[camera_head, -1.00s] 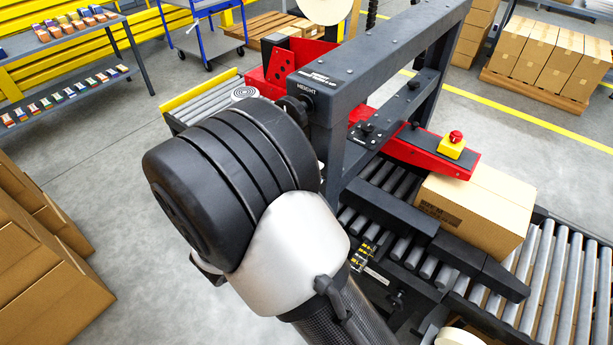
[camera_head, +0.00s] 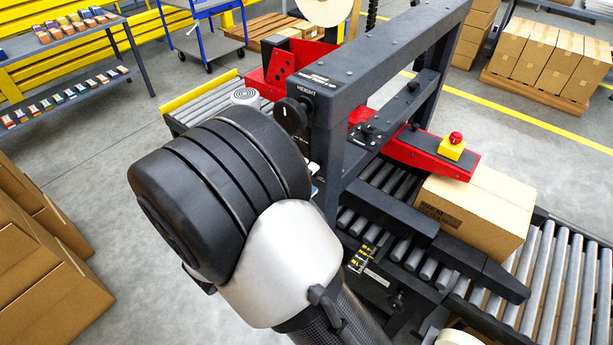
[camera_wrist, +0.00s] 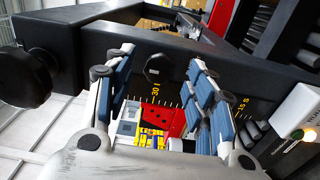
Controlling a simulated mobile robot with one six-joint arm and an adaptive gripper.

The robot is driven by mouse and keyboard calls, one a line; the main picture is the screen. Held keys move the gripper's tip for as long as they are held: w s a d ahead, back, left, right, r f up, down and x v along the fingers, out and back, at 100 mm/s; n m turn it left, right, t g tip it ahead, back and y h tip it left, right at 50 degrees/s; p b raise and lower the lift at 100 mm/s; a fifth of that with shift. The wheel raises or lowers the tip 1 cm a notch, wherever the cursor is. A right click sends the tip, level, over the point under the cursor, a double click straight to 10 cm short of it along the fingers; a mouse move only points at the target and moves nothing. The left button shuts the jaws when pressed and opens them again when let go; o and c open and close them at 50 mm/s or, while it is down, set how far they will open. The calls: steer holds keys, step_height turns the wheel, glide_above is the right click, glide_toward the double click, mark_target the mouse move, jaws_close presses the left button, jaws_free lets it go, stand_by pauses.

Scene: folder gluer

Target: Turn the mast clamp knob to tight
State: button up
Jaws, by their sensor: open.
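In the wrist view, a small dark knob (camera_wrist: 157,68) sits on the dark mast face beside a yellow number scale; it looks like the mast clamp knob. Its exact turn position is too small to read. My gripper (camera_wrist: 160,58) is open, with its two blue-padded fingers on either side of the knob in the picture. I see no contact, and the gap in depth is hard to judge. In the head view, my arm hides my gripper and this small knob.
A larger black knob (camera_head: 291,115) stands out by the HEIGHT label; it also shows at the left of the wrist view (camera_wrist: 25,77). The dark machine frame (camera_head: 385,55) rises over the rollers. A carton (camera_head: 475,210) lies on the conveyor. A white box (camera_wrist: 298,112) is near the right finger.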

steer(key=v, duration=1)
steer(key=shift+s, duration=0.2)
steer(key=shift+a, duration=0.1)
steer(key=s+d+r+m+g, duration=0.25)
steer(key=d+g, duration=0.35)
steer(key=d, duration=0.4)
steer(key=s+d+r+m+g, duration=0.1)
steer(key=s+d+m+g, duration=0.3)
steer(key=d, duration=0.5)
steer(key=s+d+r+m+y, duration=0.2)
steer(key=s+r+m+y, duration=0.1)
steer(key=s+y, duration=0.5)
steer(key=r+y, duration=0.1)
steer(key=y, duration=0.2)
steer(key=shift+s+d+m+t, duration=0.3)
steer(key=shift+s+d+m, duration=0.05)
steer(key=shift+s, duration=0.05)
